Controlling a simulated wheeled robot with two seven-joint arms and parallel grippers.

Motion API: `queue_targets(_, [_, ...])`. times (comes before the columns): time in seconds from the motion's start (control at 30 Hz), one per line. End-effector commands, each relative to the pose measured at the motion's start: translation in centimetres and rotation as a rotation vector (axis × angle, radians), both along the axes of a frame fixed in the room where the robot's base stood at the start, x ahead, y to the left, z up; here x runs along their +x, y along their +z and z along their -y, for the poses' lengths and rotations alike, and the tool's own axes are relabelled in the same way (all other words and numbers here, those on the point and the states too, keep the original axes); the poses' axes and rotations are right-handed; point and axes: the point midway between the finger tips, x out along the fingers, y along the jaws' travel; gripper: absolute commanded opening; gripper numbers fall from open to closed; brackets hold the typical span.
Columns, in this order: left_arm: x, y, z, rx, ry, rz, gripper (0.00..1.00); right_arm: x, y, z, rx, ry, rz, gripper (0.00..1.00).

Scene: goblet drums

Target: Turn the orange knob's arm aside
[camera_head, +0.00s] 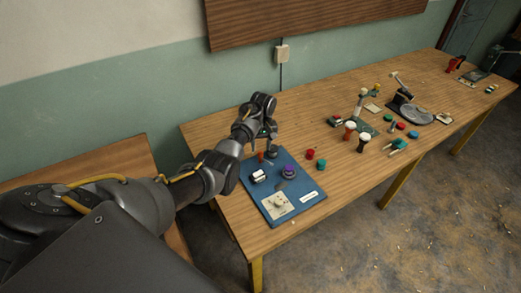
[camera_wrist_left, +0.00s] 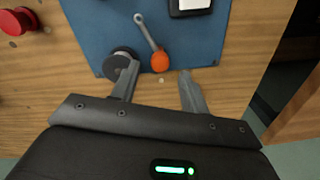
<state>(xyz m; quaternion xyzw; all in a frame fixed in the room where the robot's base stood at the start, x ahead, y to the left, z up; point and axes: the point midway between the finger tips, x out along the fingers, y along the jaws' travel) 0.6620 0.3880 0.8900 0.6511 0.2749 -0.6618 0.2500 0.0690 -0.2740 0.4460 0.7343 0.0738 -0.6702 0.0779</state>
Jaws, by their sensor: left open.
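The orange knob (camera_wrist_left: 159,62) shows in the left wrist view near the edge of a blue board (camera_wrist_left: 90,25). Its grey arm (camera_wrist_left: 147,30) slants from the knob up and to the left, ending in a small ring. My left gripper (camera_wrist_left: 155,78) is open, with one finger on each side of the knob in the picture; I cannot tell whether either touches it. The left finger overlaps a dark round knob (camera_wrist_left: 118,66). In the head view the left gripper (camera_head: 266,150) is over the far edge of the blue board (camera_head: 262,208). My right gripper is out of view.
The board also carries a black-and-white switch (camera_head: 259,176), a purple knob (camera_head: 289,171) and a pale plate (camera_head: 278,205). Red (camera_head: 310,154) and green (camera_head: 321,164) pieces stand right of it. Small drums (camera_head: 363,141) and a dark round stand (camera_head: 412,112) are farther along the table.

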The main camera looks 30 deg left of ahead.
Motion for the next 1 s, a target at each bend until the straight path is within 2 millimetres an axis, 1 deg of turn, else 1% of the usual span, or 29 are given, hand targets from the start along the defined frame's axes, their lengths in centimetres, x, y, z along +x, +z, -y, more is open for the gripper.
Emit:
queue_targets(0.03, [-0.1, -0.8, 0.0, -0.001, -0.001, -0.004, 0.45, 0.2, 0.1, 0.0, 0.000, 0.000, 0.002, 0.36])
queue_targets(0.1, [-0.1, -1.7, -0.1, 0.000, -0.001, -0.003, 0.45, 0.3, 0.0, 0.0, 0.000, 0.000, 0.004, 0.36])
queue_targets(0.2, [-0.1, -2.5, -0.1, 0.001, -0.001, -0.001, 0.45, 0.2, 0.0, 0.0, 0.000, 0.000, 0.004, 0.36])
queue_targets(0.33, [-0.1, -3.1, -0.1, 0.000, -0.001, 0.000, 0.45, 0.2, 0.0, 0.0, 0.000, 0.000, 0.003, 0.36])
queue_targets(0.57, [-0.1, -3.1, -0.1, 0.001, -0.001, 0.001, 0.45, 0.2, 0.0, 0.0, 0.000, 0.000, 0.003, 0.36])
queue_targets(0.67, [-0.1, -3.1, -0.1, 0.001, -0.001, 0.001, 0.35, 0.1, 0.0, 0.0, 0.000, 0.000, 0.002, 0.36])
queue_targets(0.9, [-0.1, -3.1, -0.2, 0.000, 0.000, 0.000, 0.03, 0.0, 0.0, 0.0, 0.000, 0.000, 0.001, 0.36])
queue_targets(0.93, [-0.1, -3.1, -0.2, 0.000, 0.000, 0.000, 0.00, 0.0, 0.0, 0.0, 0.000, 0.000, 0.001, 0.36])
queue_targets(1.0, [-0.1, -3.1, -0.2, 0.000, -0.001, 0.000, 0.00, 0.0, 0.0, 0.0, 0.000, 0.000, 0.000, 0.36])
